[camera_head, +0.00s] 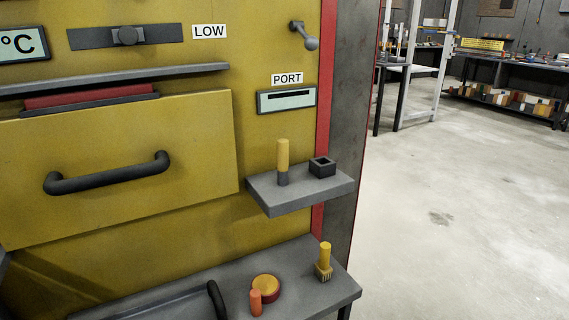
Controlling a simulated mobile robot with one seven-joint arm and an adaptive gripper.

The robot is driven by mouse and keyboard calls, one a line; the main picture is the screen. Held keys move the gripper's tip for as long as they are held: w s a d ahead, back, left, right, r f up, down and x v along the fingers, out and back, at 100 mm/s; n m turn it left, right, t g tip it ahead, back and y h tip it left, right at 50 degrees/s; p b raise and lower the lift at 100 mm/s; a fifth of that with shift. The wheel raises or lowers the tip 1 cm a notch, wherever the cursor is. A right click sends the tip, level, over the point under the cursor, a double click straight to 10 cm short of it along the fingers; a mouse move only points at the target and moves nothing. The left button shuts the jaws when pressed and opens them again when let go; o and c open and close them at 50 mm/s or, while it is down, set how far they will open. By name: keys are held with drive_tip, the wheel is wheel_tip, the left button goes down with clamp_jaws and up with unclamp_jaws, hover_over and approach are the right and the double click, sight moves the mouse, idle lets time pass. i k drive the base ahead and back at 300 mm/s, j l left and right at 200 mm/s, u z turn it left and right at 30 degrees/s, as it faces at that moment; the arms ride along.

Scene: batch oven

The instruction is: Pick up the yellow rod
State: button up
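The yellow rod (283,153) stands upright on a small grey shelf (300,201) fixed to the front of the yellow oven. Its lower end is dark grey, and I cannot tell whether that part is a holder or part of the rod. A dark square socket (322,167) sits just to its right on the same shelf, apart from it. My gripper is not in view.
Below, a grey bench (300,285) holds a yellow-handled brush (325,258), a round yellow-and-red object (266,287), a small orange cylinder (255,301) and a black curved handle (216,300). The oven drawer handle (108,173) juts out at left. Open floor (460,220) lies to the right.

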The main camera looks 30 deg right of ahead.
sight(282, 143)
drive_tip(key=z, duration=1.2)
drive_tip(key=j+z, duration=0.3)
drive_tip(key=z, duration=0.2)
drive_tip(key=k+j+z, duration=0.15)
drive_tip(key=z, duration=0.35)
drive_tip(key=i+j, duration=0.1)
drive_tip(key=j, duration=0.2)
drive_tip(key=i+j, duration=0.15)
drive_tip(key=j, duration=0.15)
drive_tip(key=i+j, duration=0.1)
drive_tip(key=j, duration=0.2)
drive_tip(key=i+j, duration=0.3)
